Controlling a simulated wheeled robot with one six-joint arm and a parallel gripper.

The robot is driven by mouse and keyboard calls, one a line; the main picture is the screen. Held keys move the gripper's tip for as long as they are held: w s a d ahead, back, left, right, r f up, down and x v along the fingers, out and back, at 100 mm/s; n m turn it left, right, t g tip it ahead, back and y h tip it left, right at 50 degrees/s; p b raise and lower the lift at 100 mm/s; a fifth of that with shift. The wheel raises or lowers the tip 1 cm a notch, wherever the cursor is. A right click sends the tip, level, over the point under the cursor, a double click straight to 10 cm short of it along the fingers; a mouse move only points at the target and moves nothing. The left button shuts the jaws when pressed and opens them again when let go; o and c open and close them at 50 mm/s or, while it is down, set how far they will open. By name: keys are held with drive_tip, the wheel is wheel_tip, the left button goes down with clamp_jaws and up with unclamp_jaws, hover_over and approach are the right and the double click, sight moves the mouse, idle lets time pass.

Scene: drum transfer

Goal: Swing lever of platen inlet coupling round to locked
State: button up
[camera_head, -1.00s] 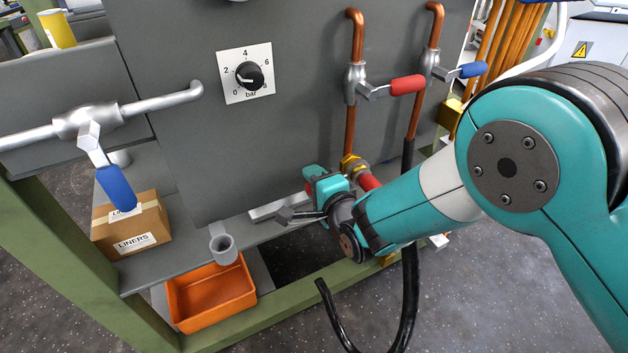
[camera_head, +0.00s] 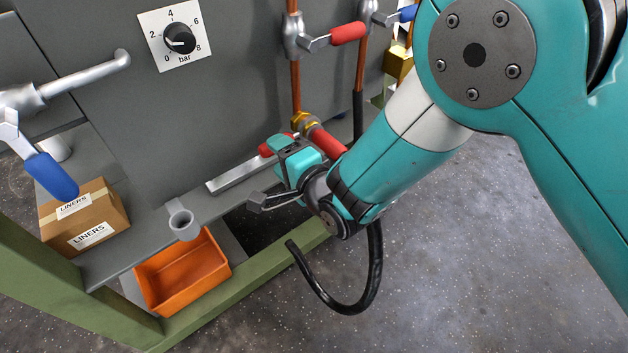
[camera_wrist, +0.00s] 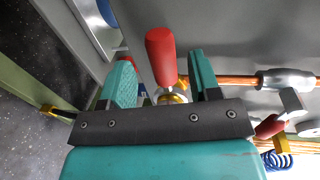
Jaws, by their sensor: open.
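The inlet coupling shows as a brass fitting (camera_head: 303,122) at the foot of a copper pipe, low on the grey panel. In the wrist view its brass (camera_wrist: 174,97) shows between the finger bases. A red-handled lever (camera_wrist: 160,55) reaches up from it in that view. My gripper (camera_wrist: 160,65) is open, with one teal finger on each side of the red handle and visible gaps at both sides. In the head view my gripper (camera_head: 290,158) is in front of the coupling and hides most of the lever; a red end (camera_head: 267,149) shows past it.
A red sleeve (camera_head: 327,143) slants from the brass fitting. A red-handled valve (camera_head: 348,33) is above. A pressure dial (camera_head: 178,38), a spout cup (camera_head: 184,223), an orange bin (camera_head: 200,285) and a cardboard box (camera_head: 110,220) are left. A black hose (camera_head: 368,285) hangs below.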

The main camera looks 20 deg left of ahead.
drive_tip(key=b+v, duration=0.8)
drive_tip(key=v, duration=0.3)
drive_tip(key=shift+s+d, duration=0.2)
drive_tip(key=shift+d, duration=0.15)
